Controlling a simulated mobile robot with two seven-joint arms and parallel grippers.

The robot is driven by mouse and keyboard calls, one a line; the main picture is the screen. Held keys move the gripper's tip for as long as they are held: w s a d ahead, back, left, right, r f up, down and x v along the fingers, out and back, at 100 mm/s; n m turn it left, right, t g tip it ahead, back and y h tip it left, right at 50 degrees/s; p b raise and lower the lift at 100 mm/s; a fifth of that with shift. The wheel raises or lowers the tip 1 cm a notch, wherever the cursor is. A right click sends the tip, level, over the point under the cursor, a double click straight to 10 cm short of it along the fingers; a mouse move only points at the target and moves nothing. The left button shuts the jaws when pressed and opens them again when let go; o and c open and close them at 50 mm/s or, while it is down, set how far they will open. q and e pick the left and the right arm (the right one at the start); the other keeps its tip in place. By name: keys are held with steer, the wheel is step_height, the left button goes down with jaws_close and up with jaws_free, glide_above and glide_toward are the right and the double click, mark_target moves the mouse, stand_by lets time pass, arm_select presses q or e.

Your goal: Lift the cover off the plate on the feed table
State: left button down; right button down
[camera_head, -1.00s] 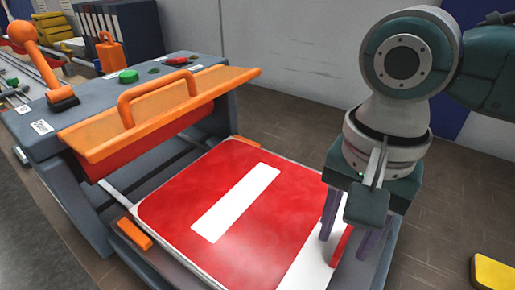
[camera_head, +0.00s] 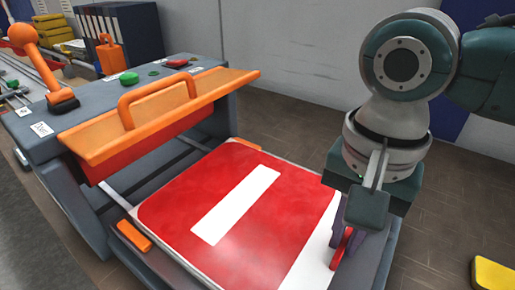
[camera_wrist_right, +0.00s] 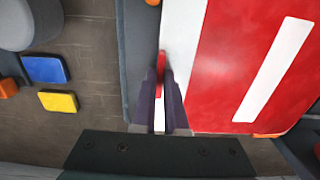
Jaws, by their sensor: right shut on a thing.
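The plate (camera_head: 265,235), a red sign with a white bar, lies flat on the feed table (camera_head: 376,262). A white strip (camera_head: 316,262) runs along its right side, with an upright red tab (camera_head: 340,254) on it. I cannot tell the cover's outline from the plate's surface. My right gripper (camera_head: 343,252) points down over this side, its fingers shut on the red tab. In the right wrist view the tab (camera_wrist_right: 161,62) shows between the fingertips (camera_wrist_right: 161,78), above the white strip (camera_wrist_right: 182,35). My left gripper is not in view.
A grey machine with an orange handled flap (camera_head: 160,112) stands behind the plate at left. An orange block (camera_head: 134,235) sits at the table's left edge. Yellow (camera_wrist_right: 58,101) and blue (camera_wrist_right: 45,69) pads lie on the floor beside the table.

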step_height(320, 180, up, 14)
steer(key=p, duration=0.7)
steer(key=shift+f, duration=0.25)
stand_by(0.7)
stand_by(0.7)
